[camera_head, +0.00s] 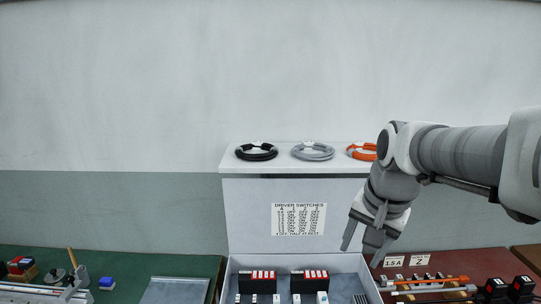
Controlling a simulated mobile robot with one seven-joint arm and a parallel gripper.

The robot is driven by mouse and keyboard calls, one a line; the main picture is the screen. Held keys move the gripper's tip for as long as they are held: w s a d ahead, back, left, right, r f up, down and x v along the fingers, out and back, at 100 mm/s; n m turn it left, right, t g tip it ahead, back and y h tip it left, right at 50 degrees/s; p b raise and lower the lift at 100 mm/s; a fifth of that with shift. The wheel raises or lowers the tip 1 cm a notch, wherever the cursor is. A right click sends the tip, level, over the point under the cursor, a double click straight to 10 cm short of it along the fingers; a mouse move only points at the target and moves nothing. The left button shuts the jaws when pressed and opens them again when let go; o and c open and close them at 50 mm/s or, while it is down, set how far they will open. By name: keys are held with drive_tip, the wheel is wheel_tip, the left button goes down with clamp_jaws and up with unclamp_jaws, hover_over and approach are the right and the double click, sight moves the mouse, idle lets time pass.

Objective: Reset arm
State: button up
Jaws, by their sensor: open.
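My arm reaches in from the right edge in the head view. My gripper (361,240) hangs at its end, pointing down with its fingers apart. Nothing shows between the fingers. It is in front of the right part of the white cabinet (248,212), right of the "DRIVER SWITCHES" chart (298,219). My arm hides part of the orange cable coil (360,152) and the cabinet's right side.
A black coil (256,152) and a grey coil (312,152) lie on the cabinet top. Below, a grey tray (275,262) holds two black-and-red blocks. A green bench (150,262) is at left, a dark red bench with rods and labels (420,260) at right.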

drive_tip(key=s+a+f+n+t, duration=0.2)
drive_tip(key=s+n, duration=0.5)
drive_tip(key=s, duration=0.7)
drive_tip(key=shift+s+a+h, duration=0.2)
drive_tip(key=shift+a+h, duration=0.05)
drive_tip(key=shift+h, duration=0.05)
